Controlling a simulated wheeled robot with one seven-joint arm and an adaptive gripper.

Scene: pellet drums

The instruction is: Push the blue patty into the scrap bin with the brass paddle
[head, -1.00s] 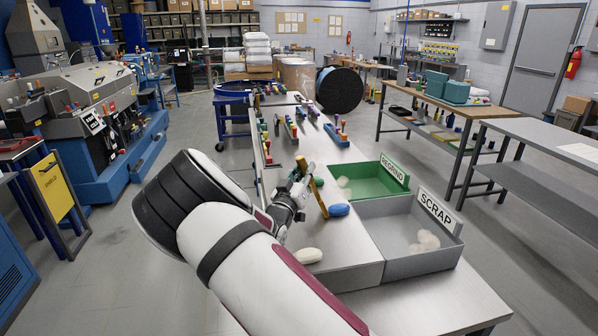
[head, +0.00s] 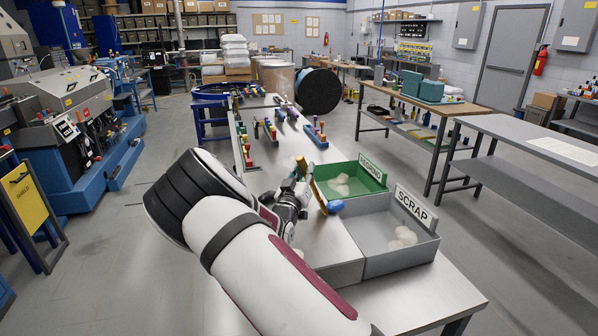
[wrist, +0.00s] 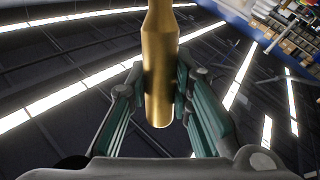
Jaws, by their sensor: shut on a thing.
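The blue patty (head: 335,206) lies at the near left corner where the green regrind bin and the grey scrap bin (head: 372,262) meet. I cannot tell whether it touches a bin rim. The brass paddle (head: 319,192) slants down to the left side of the patty, touching or very close to it. My gripper (head: 300,186) is above the table, left of the patty. In the wrist view my gripper (wrist: 160,100) is shut on the paddle's brass handle (wrist: 159,62). The paddle's working end is outside the wrist view.
The green regrind bin (head: 373,172) holds pale patties and adjoins the scrap bin, which also holds pale patties (head: 403,237). Racks of coloured-handled tools (head: 316,133) stand farther back. The near table corner (head: 440,295) is clear.

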